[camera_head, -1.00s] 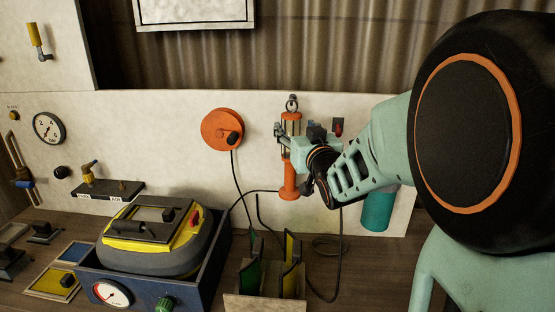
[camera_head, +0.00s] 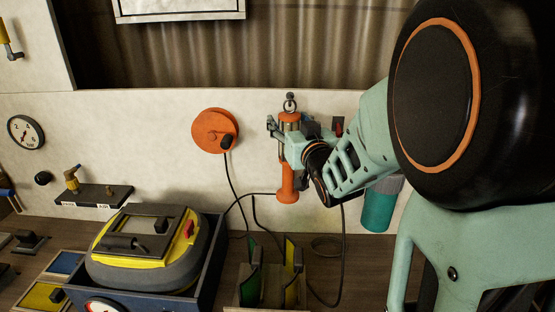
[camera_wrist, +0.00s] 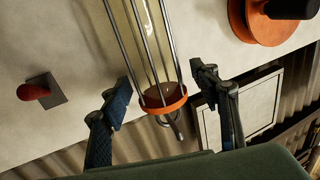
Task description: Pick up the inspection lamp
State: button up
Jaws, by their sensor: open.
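The inspection lamp (camera_head: 288,184) hangs upright by its top hook on the pale wall panel, with an orange handle below and a wire cage above. My gripper (camera_head: 282,133) is at the cage, which it partly hides in the head view. In the wrist view the cage (camera_wrist: 147,45) and orange end cap (camera_wrist: 163,103) lie between the two spread fingers of my gripper (camera_wrist: 160,80). There is a visible gap on each side in that view. My gripper is open and holds nothing.
An orange reel (camera_head: 215,130) is on the wall left of the lamp. A red switch (camera_head: 338,127) and a teal cylinder (camera_head: 380,207) are to the right. A dark cable hangs near the lamp.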

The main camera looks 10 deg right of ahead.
grip_shut()
dwell(0.3)
jog(key=shift+r, duration=0.25)
